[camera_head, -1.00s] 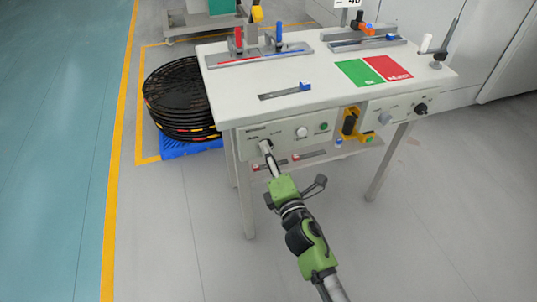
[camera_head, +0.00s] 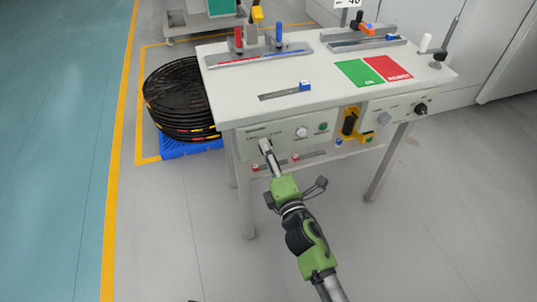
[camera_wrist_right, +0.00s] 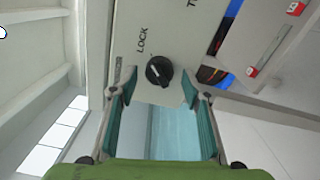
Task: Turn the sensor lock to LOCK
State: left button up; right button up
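The sensor lock knob (camera_wrist_right: 159,70) is a round black knob with a pale mark, on a light panel in the right wrist view. The word LOCK is printed beside it, up and to the left in that view. My right gripper (camera_wrist_right: 158,76) is open, its two teal-lined fingers on either side of the knob with gaps showing. In the head view my right gripper (camera_head: 269,158) is at the left end of the bench's front panel (camera_head: 283,138) and hides the knob there. My left gripper does not show.
The bench top (camera_head: 330,105) carries fixtures with red and blue handles (camera_head: 239,40) and a green and red mat (camera_head: 373,70). Panel buttons (camera_head: 302,132) and a yellow-framed black part (camera_head: 349,124) sit right of my gripper. Stacked black reels (camera_head: 180,95) stand left. Floor in front is clear.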

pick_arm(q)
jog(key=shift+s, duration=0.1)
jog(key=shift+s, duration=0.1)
pick_arm(e)
jog(key=v, duration=1.2)
